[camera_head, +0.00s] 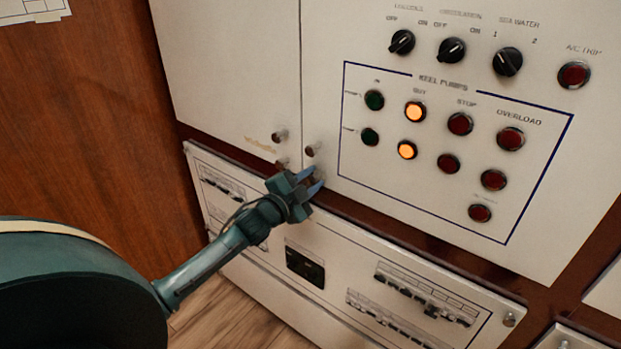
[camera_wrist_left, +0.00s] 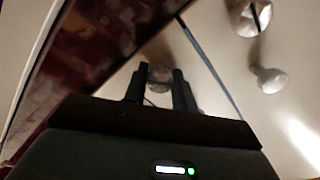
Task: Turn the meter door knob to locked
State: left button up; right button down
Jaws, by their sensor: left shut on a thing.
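Small round metal knobs sit at the lower edges of the two cream cabinet doors. On the left door (camera_head: 235,75) are an upper knob (camera_head: 280,136) and a lower knob (camera_head: 282,162). On the right door, one knob (camera_head: 313,150) is free above my left gripper (camera_head: 312,181). My left gripper is shut on another knob (camera_wrist_left: 160,84) at that door's lower corner. In the left wrist view the fingers (camera_wrist_left: 160,74) stand on either side of it. The knobs' labels are too blurred to read, so I cannot tell which is the meter door knob or its setting.
The right door carries black rotary switches (camera_head: 451,50) and a framed group of lit and unlit buttons (camera_head: 415,111). Below runs a breaker panel (camera_head: 400,290) with switch rows. A wood wall (camera_head: 90,120) stands at left. Two free knobs (camera_wrist_left: 268,78) lie close beside the fingers.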

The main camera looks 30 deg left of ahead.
pick_arm(q)
jog(key=m, duration=0.3)
jog(key=shift+m, duration=2.1)
jog(key=o, duration=1)
jog(key=shift+s, duration=0.1)
jog(key=s, duration=0.4)
jog(key=s+b, duration=0.1)
jog(key=s, duration=0.3)
jog(key=s+a, duration=0.1)
jog(key=s, duration=0.4)
jog(key=shift+b, duration=0.3)
